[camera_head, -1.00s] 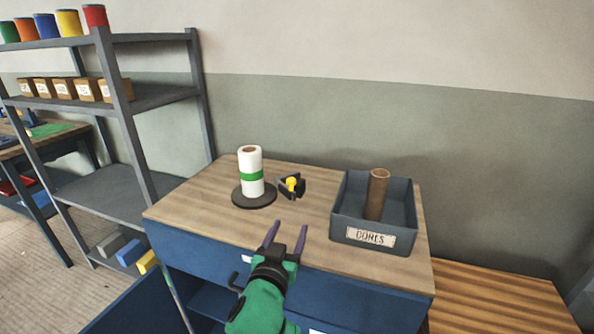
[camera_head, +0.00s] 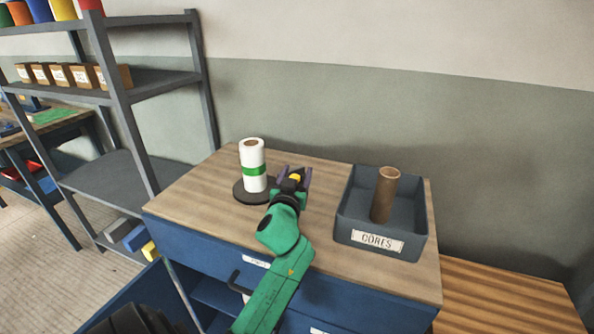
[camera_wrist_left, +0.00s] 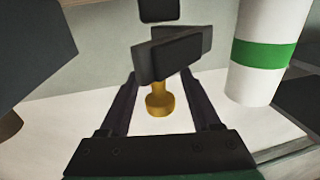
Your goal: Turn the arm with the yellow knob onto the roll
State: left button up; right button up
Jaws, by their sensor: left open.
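The white roll (camera_head: 253,160) with a green band stands upright on a dark round base (camera_head: 247,196) on the bench. It also shows at the right of the left wrist view (camera_wrist_left: 260,45). The dark arm (camera_wrist_left: 172,52) with the yellow knob (camera_wrist_left: 158,102) is right of the roll, apart from it. In the head view the knob (camera_head: 296,178) shows between my fingers and the arm is mostly hidden by my gripper. My left gripper (camera_head: 293,177) is open, its fingers on either side of the knob. My right gripper is not in view.
A grey bin (camera_head: 384,242) labelled CORES, with a brown tube (camera_head: 385,195) in it, stands at the right of the bench (camera_head: 190,205). A grey shelf rack (camera_head: 110,165) is at the left. The bench's front left top is clear.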

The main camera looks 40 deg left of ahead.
pick_arm(q)
jog(key=shift+w, duration=0.1)
grip_shut()
jog(key=shift+f, duration=0.1)
dwell(1.3)
